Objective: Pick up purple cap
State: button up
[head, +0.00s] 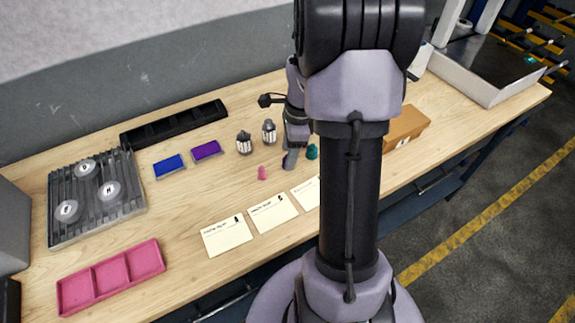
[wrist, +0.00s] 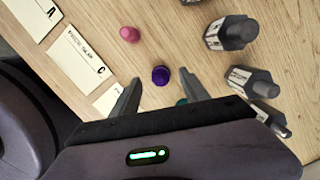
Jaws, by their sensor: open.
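The purple cap (wrist: 160,75) stands on the wooden table in the wrist view, just beyond and between the tips of my gripper (wrist: 160,88). My gripper is open, with one finger on each side of the gap, and nothing is held in it. In the head view my arm hides the purple cap, and my gripper (head: 290,160) shows only in part above the table. A pink cap (wrist: 130,34) stands apart from the purple one; it also shows in the head view (head: 262,172). A teal cap (head: 312,151) is beside my gripper.
Several grey bottles (wrist: 231,33) stand on the right in the wrist view. White cards (head: 272,212) lie along the table's front. A pink tray (head: 110,277), a ribbed grey fixture (head: 75,225), a black tray (head: 174,124) and a cardboard box (head: 405,125) are also on the table.

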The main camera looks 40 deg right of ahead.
notch_tip(320, 180, down, 3)
jog(key=shift+w+a+r+b, duration=0.1)
jog(key=shift+w+b, duration=0.05)
jog(key=shift+b, duration=0.2)
jog(key=shift+r, duration=0.1)
jog(key=shift+c, duration=0.6)
grip_shut()
jog(key=shift+r, duration=0.15)
